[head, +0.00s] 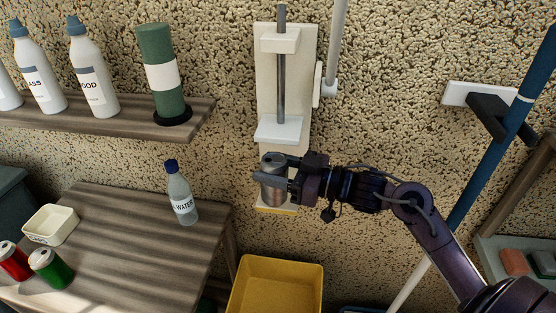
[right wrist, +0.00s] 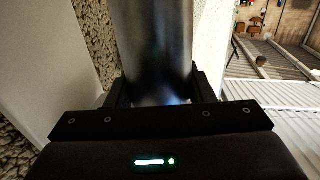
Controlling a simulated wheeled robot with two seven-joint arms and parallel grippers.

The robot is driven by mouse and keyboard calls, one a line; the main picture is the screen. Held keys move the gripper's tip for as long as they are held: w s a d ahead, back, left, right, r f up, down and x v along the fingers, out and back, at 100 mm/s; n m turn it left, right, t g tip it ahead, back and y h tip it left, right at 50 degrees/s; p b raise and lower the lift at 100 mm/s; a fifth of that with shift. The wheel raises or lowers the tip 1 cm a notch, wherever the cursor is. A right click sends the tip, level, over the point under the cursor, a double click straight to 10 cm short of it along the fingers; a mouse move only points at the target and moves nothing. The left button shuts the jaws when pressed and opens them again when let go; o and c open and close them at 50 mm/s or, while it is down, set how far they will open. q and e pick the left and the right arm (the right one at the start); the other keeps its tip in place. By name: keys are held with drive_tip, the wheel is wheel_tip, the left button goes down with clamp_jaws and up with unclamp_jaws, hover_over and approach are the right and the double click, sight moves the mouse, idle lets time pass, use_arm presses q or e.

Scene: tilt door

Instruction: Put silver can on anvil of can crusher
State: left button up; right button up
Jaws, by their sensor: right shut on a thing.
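The silver can (head: 272,178) is upright between the fingers of my right gripper (head: 284,177), which is shut on it. It also shows large in the right wrist view (right wrist: 155,50). The can crusher (head: 265,75) is mounted on the wall, with a white pressing block (head: 279,130) just above the can and a lever rod (head: 335,50) on its right side. The anvil (head: 276,209) is the pale ledge with a yellow front edge below the can. I cannot tell whether the can's bottom touches it. My left gripper is not in view.
A yellow bin (head: 276,285) stands below the crusher. A wooden table (head: 130,235) at left holds a water bottle (head: 182,195), a red can (head: 12,262), a green can (head: 50,268) and a small tray (head: 51,225). A shelf (head: 140,127) with bottles is above. A blue pole (head: 490,165) leans at right.

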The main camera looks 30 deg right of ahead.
drive_tip(key=w+d+f, duration=0.1)
drive_tip(key=w+d+f+p, duration=0.1)
drive_tip(key=w, duration=0.1)
drive_tip(key=w+d+f, duration=0.1)
drive_tip(key=w, duration=0.1)
drive_tip(key=shift+d+f+p, duration=0.3)
drive_tip(key=shift+d+p, duration=0.05)
drive_tip(key=shift+f, duration=0.1)
drive_tip(key=o, duration=1)
drive_tip(key=shift+o, duration=0.2)
